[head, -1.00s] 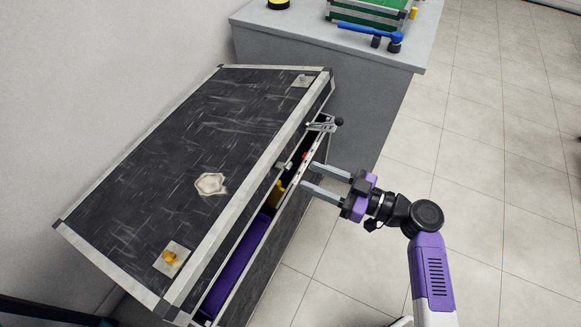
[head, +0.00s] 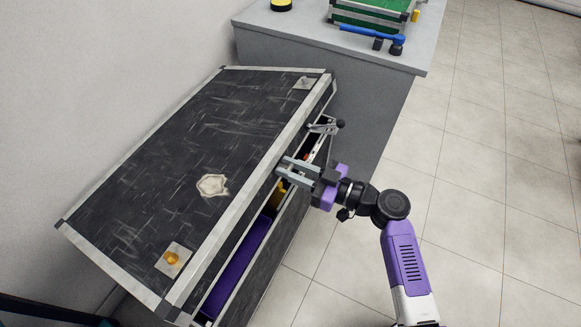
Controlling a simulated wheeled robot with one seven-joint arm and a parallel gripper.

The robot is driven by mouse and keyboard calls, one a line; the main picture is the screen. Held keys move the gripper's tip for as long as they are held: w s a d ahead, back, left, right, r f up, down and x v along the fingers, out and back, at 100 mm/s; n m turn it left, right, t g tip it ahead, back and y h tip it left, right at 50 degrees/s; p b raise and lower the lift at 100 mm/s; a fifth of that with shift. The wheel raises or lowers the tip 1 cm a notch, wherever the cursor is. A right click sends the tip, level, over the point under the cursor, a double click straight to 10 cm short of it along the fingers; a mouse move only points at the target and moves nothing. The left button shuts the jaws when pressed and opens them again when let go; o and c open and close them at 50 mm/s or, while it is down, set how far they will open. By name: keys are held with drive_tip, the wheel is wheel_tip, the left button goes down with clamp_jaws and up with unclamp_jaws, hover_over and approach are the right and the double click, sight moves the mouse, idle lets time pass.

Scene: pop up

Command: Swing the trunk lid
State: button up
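A large black trunk with metal edges stands by the wall. Its scuffed lid (head: 160,150) is tilted partly open, with a gap along the front edge. Through the gap I see a purple lining (head: 238,272) and a yellow item (head: 278,197) inside. A metal latch (head: 322,127) with a dark knob sticks out near the far end of the gap. My gripper (head: 285,167) is at the lid's front edge, its two fingers close together around the middle of that edge. Whether the fingers touch or clamp the rim is too small to tell.
A grey counter (head: 330,55) stands behind the trunk, with a green case (head: 372,14) and a blue-handled tool (head: 368,34) on it. The wall is close on the left. The tiled floor (head: 490,200) on the right is clear.

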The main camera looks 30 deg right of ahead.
clamp_jaws()
idle(1.1)
